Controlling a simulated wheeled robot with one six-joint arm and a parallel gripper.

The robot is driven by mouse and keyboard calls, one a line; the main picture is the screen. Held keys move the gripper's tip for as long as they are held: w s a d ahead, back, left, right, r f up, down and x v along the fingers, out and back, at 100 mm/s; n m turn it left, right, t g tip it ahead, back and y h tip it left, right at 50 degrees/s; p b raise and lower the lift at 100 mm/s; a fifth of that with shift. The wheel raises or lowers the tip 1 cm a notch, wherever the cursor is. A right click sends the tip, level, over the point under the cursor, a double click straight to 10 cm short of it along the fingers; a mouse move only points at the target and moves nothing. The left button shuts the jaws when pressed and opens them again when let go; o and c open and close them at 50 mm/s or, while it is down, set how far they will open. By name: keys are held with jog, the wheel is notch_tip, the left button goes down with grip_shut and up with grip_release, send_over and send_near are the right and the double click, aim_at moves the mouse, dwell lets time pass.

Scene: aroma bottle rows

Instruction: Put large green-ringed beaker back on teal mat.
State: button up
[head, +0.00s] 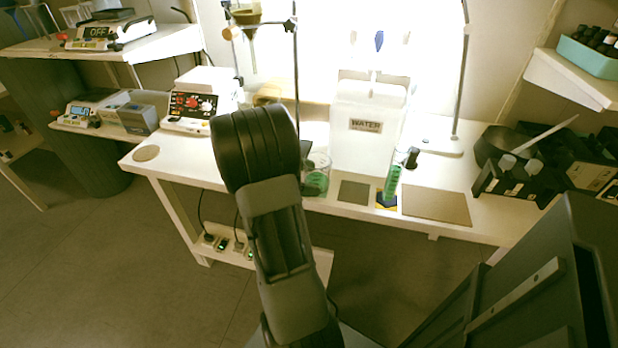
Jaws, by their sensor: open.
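A clear glass beaker with green at its lower part (317,178) stands near the front edge of the white bench, just right of my raised arm. It looks like the large green-ringed beaker, but its ring is too small to make out. Its left side is partly covered by a dark shape that I cannot identify. My gripper is hidden behind my own arm.
A white WATER tank (366,135) stands behind the mats. A green-marked cylinder (391,184) stands on a blue and yellow mat (386,204). A bare brown mat (436,206) lies to the right. Black racks (520,175) fill the right end. A round tan mat (146,153) is at the left.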

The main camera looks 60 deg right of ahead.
jog(key=shift+r, duration=0.25)
jog(key=p+v, duration=0.2)
jog(key=v, duration=1)
jog(key=shift+f+p, duration=0.1)
jog(key=shift+p, duration=0.3)
jog(key=s+a+m+t+y, duration=0.1)
jog(key=a+m+t+y, duration=0.3)
jog(key=a, duration=0.9)
jog(key=s+a+m+t+y, duration=0.2)
jog(key=a+m+t+y, duration=0.2)
jog(key=a+t, duration=0.5)
jog(key=a, duration=0.4)
jog(key=shift+s+a+r+y, duration=0.15)
jog(key=shift+s+r+y, duration=0.1)
jog(key=shift+r+y, duration=0.15)
